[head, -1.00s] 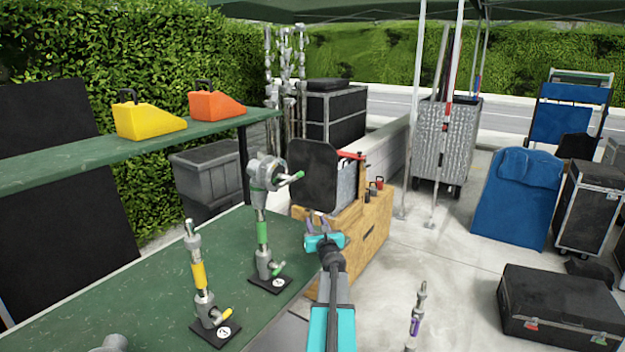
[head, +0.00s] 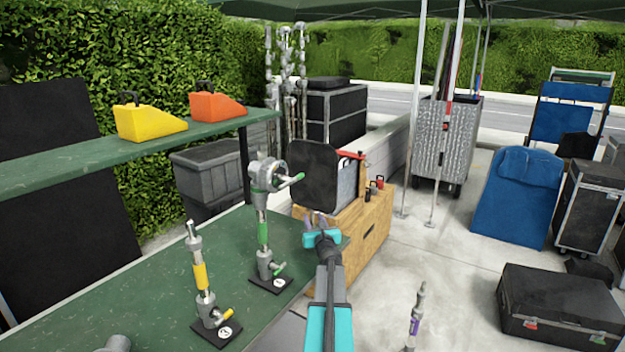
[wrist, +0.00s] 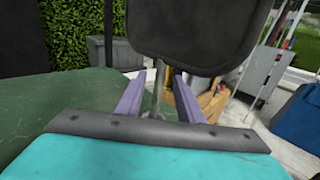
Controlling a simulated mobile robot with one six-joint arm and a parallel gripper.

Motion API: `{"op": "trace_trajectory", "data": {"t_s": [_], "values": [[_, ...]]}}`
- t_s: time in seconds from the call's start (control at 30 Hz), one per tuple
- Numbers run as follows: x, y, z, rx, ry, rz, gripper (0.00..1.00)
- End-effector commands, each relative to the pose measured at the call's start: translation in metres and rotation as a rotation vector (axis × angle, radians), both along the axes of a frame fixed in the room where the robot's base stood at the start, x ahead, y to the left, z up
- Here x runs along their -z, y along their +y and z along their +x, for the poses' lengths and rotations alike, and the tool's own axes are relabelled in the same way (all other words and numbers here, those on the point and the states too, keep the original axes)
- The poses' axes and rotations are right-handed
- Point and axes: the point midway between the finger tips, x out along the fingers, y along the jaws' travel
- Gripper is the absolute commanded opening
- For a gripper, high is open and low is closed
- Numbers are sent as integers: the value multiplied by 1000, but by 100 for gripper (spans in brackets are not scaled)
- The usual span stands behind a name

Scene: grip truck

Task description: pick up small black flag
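The small black flag (head: 314,176) is a dark panel with rounded corners. It stands upright at the edge of the wooden box, beyond my gripper. In the wrist view the flag (wrist: 196,30) fills the top middle. A thin grey stem (wrist: 158,88) shows below it, between my fingers in the picture; I cannot tell how deep it lies. My gripper (head: 316,222) is just below the flag in the head view. In the wrist view its two purple fingers (wrist: 160,98) are spread apart with nothing clamped between them.
A wooden box (head: 372,240) stands under and right of the flag. A green table (head: 120,300) at the left carries upright metal stands with green (head: 263,235) and yellow (head: 201,278) bands. A purple-banded stand (head: 414,326) is at the lower right.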

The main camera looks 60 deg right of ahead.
Motion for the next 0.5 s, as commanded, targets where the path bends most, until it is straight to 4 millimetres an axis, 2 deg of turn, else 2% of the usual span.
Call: {"op": "trace_trajectory", "data": {"t_s": [0.23, 0.5], "values": [[0, -15, 14, 0, 1, 1, 34], [1, -18, 18, 1, 0, 0, 34]]}}
